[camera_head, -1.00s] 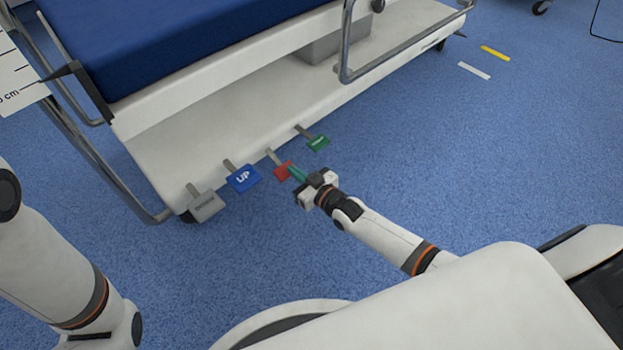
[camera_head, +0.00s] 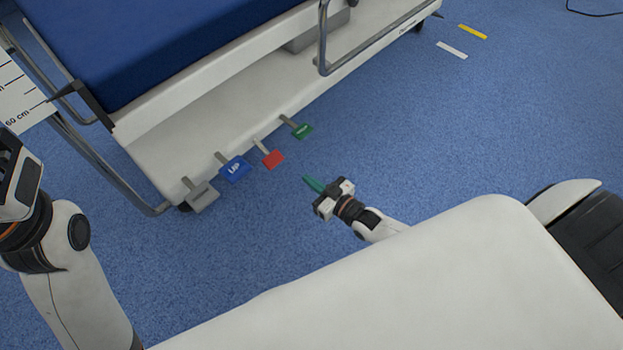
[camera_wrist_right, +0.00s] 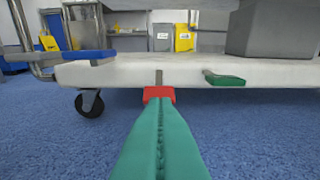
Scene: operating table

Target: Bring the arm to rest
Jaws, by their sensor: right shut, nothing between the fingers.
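My right gripper (camera_head: 309,181) is shut and empty, its green fingers pressed together. It is above the blue floor, apart from the pedals, to the right of and nearer than the red pedal (camera_head: 272,159). In the right wrist view the closed fingers (camera_wrist_right: 160,118) point toward the red pedal (camera_wrist_right: 159,94), partly covering it. My left arm (camera_head: 75,265) is at the left edge of the head view; its gripper's fingertips cannot be made out. The operating table (camera_head: 220,85) has a blue top and white base.
The grey pedal (camera_head: 202,196), blue UP pedal (camera_head: 235,169) and green pedal (camera_head: 302,130) stick out along the table base. A metal rail (camera_head: 323,40) hangs at its side. Bare blue floor (camera_head: 480,130) lies to the right. A ruler board (camera_head: 20,90) stands at the left.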

